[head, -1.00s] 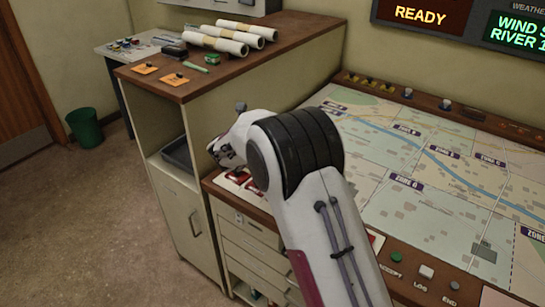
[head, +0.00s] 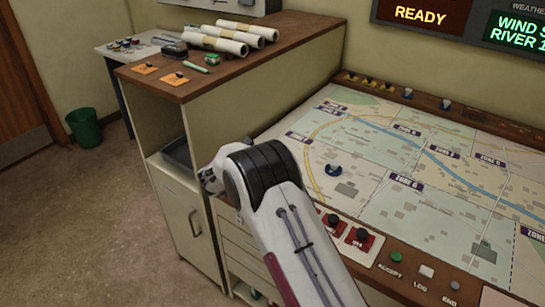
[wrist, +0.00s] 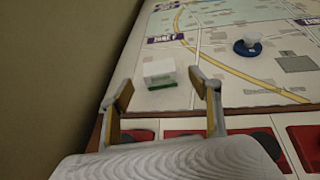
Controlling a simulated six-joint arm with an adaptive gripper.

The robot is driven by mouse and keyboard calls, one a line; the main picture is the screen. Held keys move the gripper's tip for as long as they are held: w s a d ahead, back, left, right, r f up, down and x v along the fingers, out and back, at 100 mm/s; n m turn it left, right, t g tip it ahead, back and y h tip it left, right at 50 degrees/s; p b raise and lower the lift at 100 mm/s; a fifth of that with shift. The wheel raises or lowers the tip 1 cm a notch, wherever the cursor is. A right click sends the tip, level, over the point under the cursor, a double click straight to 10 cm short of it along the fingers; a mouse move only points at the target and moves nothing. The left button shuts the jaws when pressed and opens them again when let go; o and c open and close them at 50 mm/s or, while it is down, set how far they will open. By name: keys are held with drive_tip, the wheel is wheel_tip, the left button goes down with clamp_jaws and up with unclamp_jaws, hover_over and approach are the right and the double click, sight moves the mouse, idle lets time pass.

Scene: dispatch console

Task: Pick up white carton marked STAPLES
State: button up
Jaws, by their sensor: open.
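A small white carton with a green band along its lower edge (wrist: 160,73) sits on the map table (wrist: 215,95) in the wrist view. Any lettering on it is too small to read. My gripper (wrist: 163,90) is open and empty, its yellow-padded fingers spread on either side of the line to the carton. The carton lies just beyond the fingertips, roughly centred between them. In the head view my arm hides the carton, and only a little of my gripper (head: 210,180) shows beside the cabinet.
Red panels with black knobs (head: 358,238) line the table's near edge. A tall cabinet (head: 265,85) rises at the left.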

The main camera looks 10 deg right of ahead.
drive_tip(key=shift+x, duration=1.3)
drive_tip(key=shift+w, duration=0.1)
drive_tip(key=shift+x, duration=2.5)
drive_tip(key=shift+w+r, duration=0.1)
drive_tip(key=shift+r, duration=0.05)
drive_tip(key=shift+c, duration=0.3)
drive_tip(key=c, duration=1.2)
